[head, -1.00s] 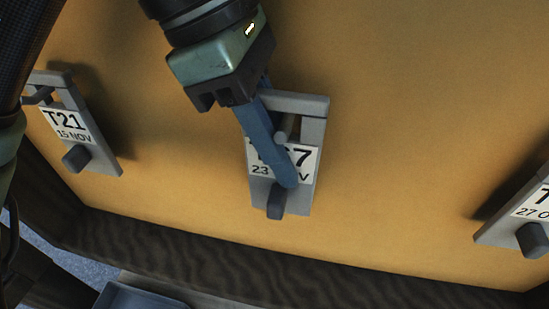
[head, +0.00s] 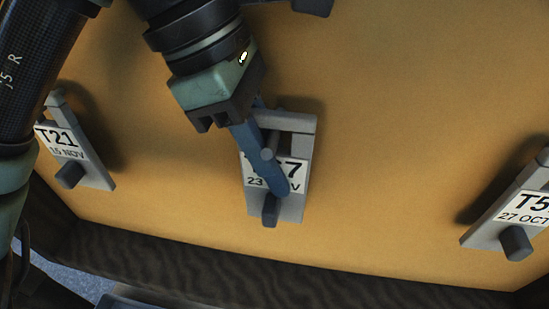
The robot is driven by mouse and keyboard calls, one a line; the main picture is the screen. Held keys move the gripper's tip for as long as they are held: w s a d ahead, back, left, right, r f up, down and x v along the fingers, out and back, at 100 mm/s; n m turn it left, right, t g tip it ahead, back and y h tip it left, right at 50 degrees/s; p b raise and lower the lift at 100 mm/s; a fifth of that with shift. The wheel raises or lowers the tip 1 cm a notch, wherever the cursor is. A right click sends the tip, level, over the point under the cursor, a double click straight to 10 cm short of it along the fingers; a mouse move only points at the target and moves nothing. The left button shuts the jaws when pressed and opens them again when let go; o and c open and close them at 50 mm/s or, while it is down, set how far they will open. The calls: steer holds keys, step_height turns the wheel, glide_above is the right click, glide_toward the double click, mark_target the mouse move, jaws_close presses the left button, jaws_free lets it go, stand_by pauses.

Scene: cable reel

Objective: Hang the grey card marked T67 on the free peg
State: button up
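The grey card marked T67 (head: 297,205) hangs at the middle of the yellow-brown board, with date text beginning 23. It has an open frame at the top, a white label and a dark knob (head: 270,211) at its lower end. A round grey peg end (head: 267,154) shows in the frame opening. My gripper (head: 282,190) comes from the upper left, its blue fingers lying across the label in the picture and hiding part of the text. The fingers overlap in this view, so whether they close on the card or knob cannot be told. No empty peg shows.
A similar card T21 (head: 62,142) hangs at the left. Another card, its label starting T5 (head: 530,204), is cut by the right edge. A dark wooden ledge (head: 250,266) runs below the board (head: 420,110). The board between the cards is bare.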

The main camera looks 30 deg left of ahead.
steer(key=o, duration=0.5)
steer(key=shift+p+v, duration=5.4)
steer(key=shift+v, duration=1.1)
